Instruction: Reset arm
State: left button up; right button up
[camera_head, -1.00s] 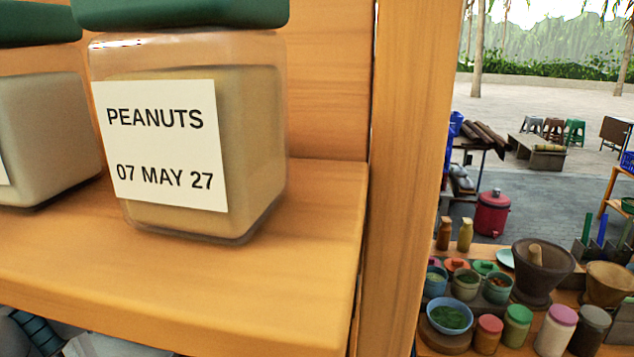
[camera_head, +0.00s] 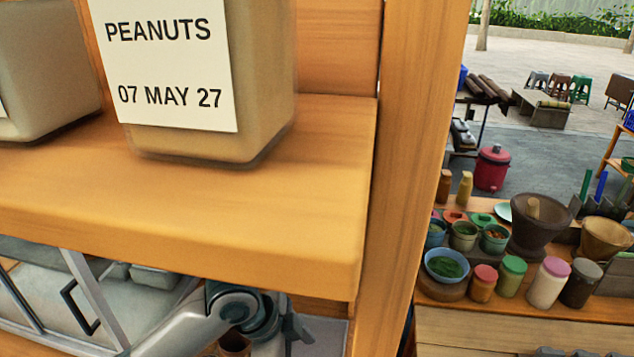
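A grey arm of mine shows under the shelf at the bottom of the head view. It comes in from the lower left, and my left gripper (camera_head: 296,330) appears as a small dark grey shape at its end, partly cut off by the lower edge. I cannot tell whether its fingers are open or shut. Small grey parts, seemingly of my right gripper (camera_head: 575,352), just show at the bottom edge on the right. Their state cannot be made out.
A jar labelled PEANUTS (camera_head: 268,70) stands on a wooden shelf (camera_head: 200,215), with another jar (camera_head: 48,80) to its left. A wooden post (camera_head: 405,150) bounds the shelf. Beyond it, a counter holds a dark mortar (camera_head: 535,225), bowls and several lidded jars.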

pick_arm(q)
jog(key=s+a+f+n+t, duration=0.1)
jog(key=s+a+f+n, duration=0.2)
jog(key=f+n, duration=0.2)
jog(key=s+a+f+n+t, duration=0.2)
jog(key=s+f+n, duration=0.2)
jog(key=f, duration=0.2)
jog(key=s+a+f+n+y, duration=0.2)
jog(key=s+a+f+n, duration=0.15)
jog(key=s+a, duration=0.4)
jog(key=s+a+f+n+y, duration=0.35)
jog(key=s+a, duration=0.25)
jog(key=a, duration=0.2)
notch_tip(320, 180, down, 32)
jog(key=s+g+b, duration=0.1)
jog(key=g+b, duration=0.1)
jog(key=b, duration=0.3)
jog(key=s+a+f+b, duration=0.1)
jog(key=s+f+b, duration=0.1)
jog(key=s+f, duration=0.7)
jog(key=s+a+f+g+b, duration=0.1)
jog(key=s+a+f+b, duration=0.1)
jog(key=s+f, duration=0.7)
notch_tip(320, 180, down, 6)
jog(key=shift+s+f+m+h+b, duration=0.2)
jog(key=shift+s+m+h+b, duration=0.15)
jog(key=shift+b, duration=0.25)
pick_arm(e)
notch_tip(320, 180, down, 10)
jog(key=shift+a, duration=0.15)
